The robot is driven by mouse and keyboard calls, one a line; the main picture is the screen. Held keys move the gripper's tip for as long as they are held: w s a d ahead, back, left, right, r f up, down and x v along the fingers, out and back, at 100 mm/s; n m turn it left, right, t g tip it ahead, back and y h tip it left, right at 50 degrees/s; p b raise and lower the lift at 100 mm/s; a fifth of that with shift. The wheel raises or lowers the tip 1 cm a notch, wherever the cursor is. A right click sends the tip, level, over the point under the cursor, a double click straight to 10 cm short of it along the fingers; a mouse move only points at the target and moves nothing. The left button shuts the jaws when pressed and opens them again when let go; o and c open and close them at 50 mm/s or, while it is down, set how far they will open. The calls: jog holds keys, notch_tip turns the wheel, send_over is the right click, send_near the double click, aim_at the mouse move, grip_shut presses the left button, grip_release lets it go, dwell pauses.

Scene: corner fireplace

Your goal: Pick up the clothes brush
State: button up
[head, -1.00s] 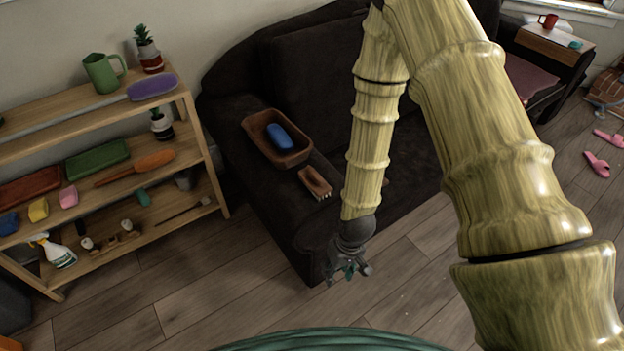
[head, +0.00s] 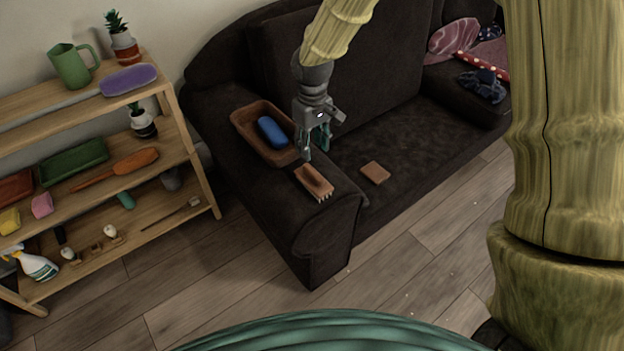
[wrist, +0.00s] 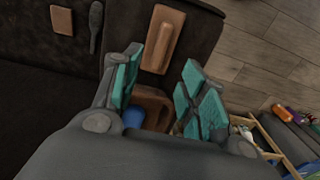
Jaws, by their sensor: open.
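The clothes brush (head: 314,181) has a brown wooden back and pale bristles and lies on the near end of the dark sofa arm. In the wrist view the brush (wrist: 163,38) shows as a long wooden block beyond the fingertips, in line with the gap between them. My gripper (head: 316,147) is open and empty, its teal-padded fingers pointing down above the sofa arm, behind the brush and apart from it. In the wrist view my gripper (wrist: 163,60) has its two fingers spread wide.
A brown tray (head: 245,120) holding a blue object (head: 271,131) sits on the sofa arm just behind the brush. A tan block (head: 375,173) lies on the seat; a dark handled item (wrist: 95,25) is beside it. A loaded wooden shelf (head: 205,180) stands left.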

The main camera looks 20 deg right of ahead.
aim_at(314, 171)
jog(key=f, duration=1)
jog(key=shift+s+d+f, duration=0.1)
jog(key=shift+s+f, duration=0.15)
grip_shut()
